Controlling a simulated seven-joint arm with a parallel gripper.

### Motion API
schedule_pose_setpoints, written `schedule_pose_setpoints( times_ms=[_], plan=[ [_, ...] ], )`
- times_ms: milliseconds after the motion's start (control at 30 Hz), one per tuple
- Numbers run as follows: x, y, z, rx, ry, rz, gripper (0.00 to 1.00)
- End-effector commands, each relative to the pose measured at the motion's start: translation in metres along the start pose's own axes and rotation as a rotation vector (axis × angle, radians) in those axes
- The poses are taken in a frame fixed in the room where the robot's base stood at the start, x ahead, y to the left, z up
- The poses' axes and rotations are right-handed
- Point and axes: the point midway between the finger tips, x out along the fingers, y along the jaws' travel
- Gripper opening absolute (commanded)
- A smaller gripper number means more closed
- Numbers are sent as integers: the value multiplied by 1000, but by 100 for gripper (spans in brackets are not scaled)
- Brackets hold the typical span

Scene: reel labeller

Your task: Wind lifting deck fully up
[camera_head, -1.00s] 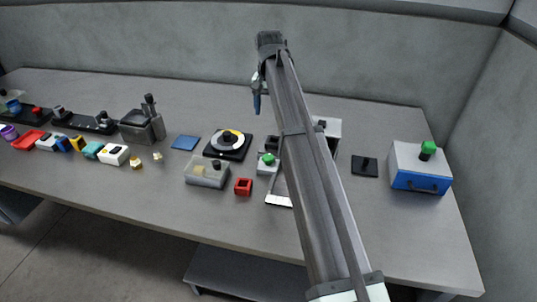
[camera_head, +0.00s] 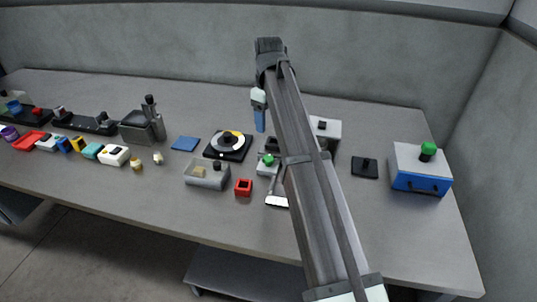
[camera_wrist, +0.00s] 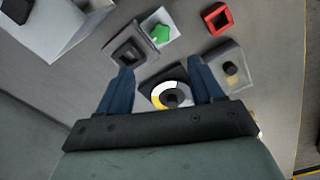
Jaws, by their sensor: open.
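I cannot tell for sure which thing is the lifting deck. A black square base with a round dial (camera_head: 230,140), ringed in white and yellow, stands mid-table. My gripper (camera_head: 260,122) hangs above the table, behind and right of the dial. Its blue fingers (camera_wrist: 160,82) are apart, with nothing held. My arm hides part of the table.
A clear box with a black knob (camera_head: 207,174) and a red open box (camera_head: 243,187) stand in front of the dial. A blue mat (camera_head: 186,143) lies left. A white-and-blue box with a green knob (camera_head: 420,168) and a black plate (camera_head: 365,168) stand right.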

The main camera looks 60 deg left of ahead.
Motion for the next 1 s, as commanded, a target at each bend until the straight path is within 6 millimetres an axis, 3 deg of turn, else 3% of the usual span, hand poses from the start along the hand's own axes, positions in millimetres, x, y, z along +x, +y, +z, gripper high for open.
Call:
schedule_pose_setpoints(
  times_ms=[100, 300, 567, 1000],
  plan=[
    [0, 0, 0, -181, -2, -2, 66],
    [0, -1, 1, -385, -3, -4, 66],
    [10, -1, 1, -446, -4, -5, 66],
    [82, -2, 2, -442, -4, -5, 66]
  ],
)
